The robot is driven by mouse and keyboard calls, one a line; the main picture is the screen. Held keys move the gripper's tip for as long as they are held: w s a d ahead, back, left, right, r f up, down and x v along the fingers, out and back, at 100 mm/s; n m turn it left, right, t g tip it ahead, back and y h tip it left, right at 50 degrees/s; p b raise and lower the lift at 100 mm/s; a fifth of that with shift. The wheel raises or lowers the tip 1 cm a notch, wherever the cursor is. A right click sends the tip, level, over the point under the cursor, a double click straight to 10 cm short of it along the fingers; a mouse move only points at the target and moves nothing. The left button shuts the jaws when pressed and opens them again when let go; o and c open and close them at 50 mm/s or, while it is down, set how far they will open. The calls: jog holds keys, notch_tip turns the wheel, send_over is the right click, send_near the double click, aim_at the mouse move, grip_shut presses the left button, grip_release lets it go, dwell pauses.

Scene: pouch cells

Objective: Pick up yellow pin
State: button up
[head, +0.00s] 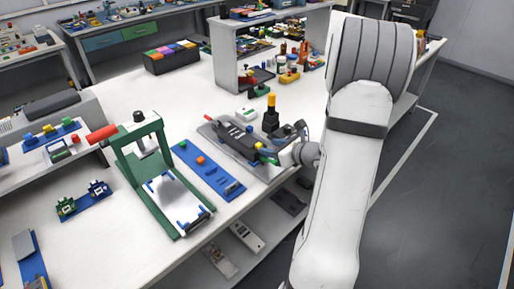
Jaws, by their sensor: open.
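A smaller yellow piece (257,145) shows beside my gripper, low on the dark device; I cannot tell which of the two is the yellow pin. My gripper (266,154) is open at the front right of the device, reaching in from the right. Its fingertips are small and partly merge with the dark parts, so contact with the small yellow piece cannot be told. My pale arm hides the bench to the right.
A blue strip (207,171) with an orange block lies left of the fixture plate (224,142). A green-framed press (125,167) with a red handle stands further left. Shelves with bottles (282,62) stand behind.

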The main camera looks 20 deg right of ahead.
aim_at(259, 145)
jog(key=x, duration=0.6)
jog(key=shift+d+f+p, duration=0.25)
jog(key=shift+d+p, duration=0.05)
jog(key=shift+p, duration=0.05)
jog(key=shift+s, duration=0.1)
jog(key=shift+c, duration=0.3)
grip_shut()
